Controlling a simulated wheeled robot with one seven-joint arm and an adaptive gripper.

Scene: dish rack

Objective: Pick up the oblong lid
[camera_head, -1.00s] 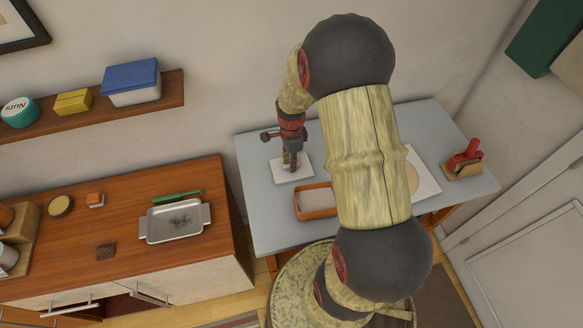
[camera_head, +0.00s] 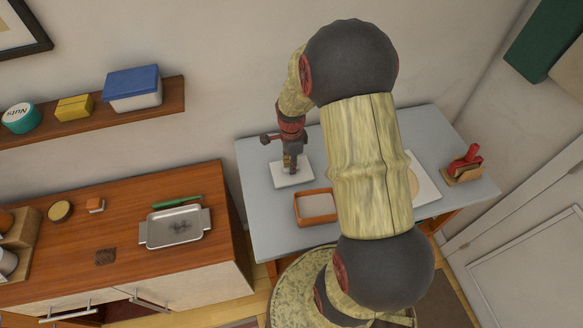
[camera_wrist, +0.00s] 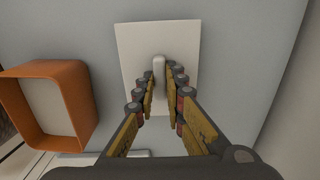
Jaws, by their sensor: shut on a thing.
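The oblong lid is a white rectangular plate with a raised handle in its middle. It lies on the grey table in the head view (camera_head: 305,177) and shows in the wrist view (camera_wrist: 135,45), below my gripper. My gripper (camera_head: 290,168) points down at the lid. In the wrist view, the fingers of my gripper (camera_wrist: 162,78) stand on both sides of the lid's handle and are shut on it. The fingers hide part of the lid. I cannot tell any clear gap between lid and table.
An orange-walled open box (camera_head: 316,206) stands close to the lid, also in the wrist view (camera_wrist: 68,85). A white board (camera_head: 424,187) and a red-handled item (camera_head: 467,163) are farther right. A metal tray (camera_head: 174,228) sits on the wooden cabinet (camera_head: 140,262) at left.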

